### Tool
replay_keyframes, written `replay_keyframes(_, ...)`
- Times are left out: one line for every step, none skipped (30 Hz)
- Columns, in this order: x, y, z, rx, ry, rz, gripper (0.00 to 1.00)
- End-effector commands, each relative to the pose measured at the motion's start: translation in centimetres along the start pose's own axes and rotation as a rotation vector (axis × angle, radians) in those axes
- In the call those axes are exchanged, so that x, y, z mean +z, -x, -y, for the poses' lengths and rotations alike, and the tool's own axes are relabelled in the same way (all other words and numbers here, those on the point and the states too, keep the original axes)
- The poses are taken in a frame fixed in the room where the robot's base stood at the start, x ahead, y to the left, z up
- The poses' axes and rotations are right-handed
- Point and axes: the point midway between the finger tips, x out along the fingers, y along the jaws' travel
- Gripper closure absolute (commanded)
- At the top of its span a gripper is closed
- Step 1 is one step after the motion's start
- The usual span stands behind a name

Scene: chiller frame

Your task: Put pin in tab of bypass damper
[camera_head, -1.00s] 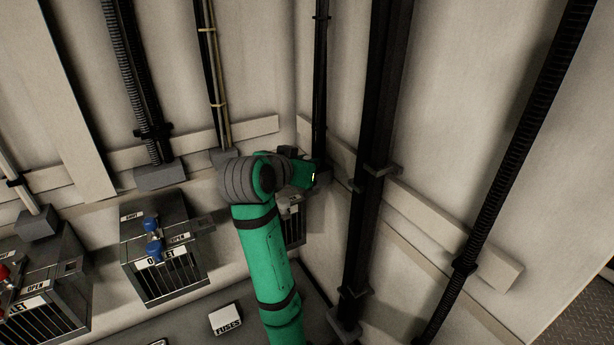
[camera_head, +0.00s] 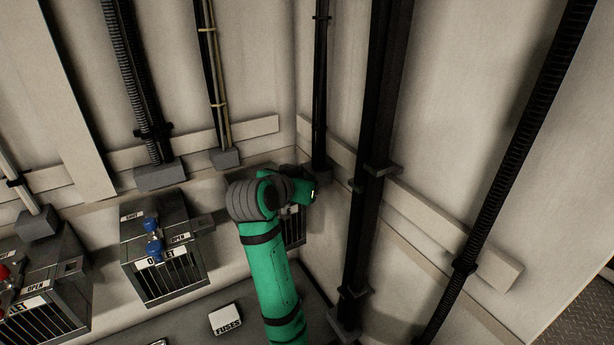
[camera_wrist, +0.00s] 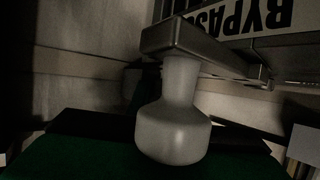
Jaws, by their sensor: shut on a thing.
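The bypass damper box (camera_head: 294,228) is at the back corner in the head view, mostly hidden behind my arm. Its upside-down BYPASS label (camera_wrist: 222,18) shows at the top of the wrist view.
An outlet damper box (camera_head: 165,255) with a blue handle (camera_head: 153,240) stands left of my arm. Another box (camera_head: 45,290) with a red handle is at the far left. A FUSES box (camera_head: 226,319) is below. Dark vertical conduits (camera_head: 375,160) stand close on the right.

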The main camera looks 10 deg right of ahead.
Motion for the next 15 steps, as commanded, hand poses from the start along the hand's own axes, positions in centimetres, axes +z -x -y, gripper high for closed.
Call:
replay_keyframes(0.13,-0.04,0.01,0.000,0.000,0.000,1.00)
replay_keyframes(0.20,-0.07,0.01,0.000,0.000,0.000,1.00)
replay_keyframes(0.28,-0.11,0.01,0.000,0.000,0.000,1.00)
replay_keyframes(0.35,-0.14,0.01,0.000,0.000,0.000,1.00)
replay_keyframes(0.42,-0.17,0.01,0.000,0.000,-0.001,1.00)
replay_keyframes(0.51,-0.21,0.01,0.000,0.000,-0.001,1.00)
replay_keyframes(0.59,-0.24,0.01,0.000,0.000,-0.001,1.00)
replay_keyframes(0.69,-0.28,0.00,0.000,0.000,0.000,1.00)
replay_keyframes(0.81,-0.33,-0.01,0.000,0.000,0.001,1.00)
replay_keyframes(0.88,-0.35,-0.02,0.001,0.000,0.001,1.00)
replay_keyframes(0.91,-0.37,-0.03,0.001,0.000,0.002,1.00)
replay_keyframes(0.95,-0.39,-0.04,0.001,0.001,0.003,1.00)
replay_keyframes(0.99,-0.41,-0.05,0.002,0.001,0.004,0.76)
replay_keyframes(1.03,-0.43,-0.05,0.002,0.001,0.005,0.69)
replay_keyframes(1.09,-0.46,-0.06,0.002,0.002,0.006,0.62)
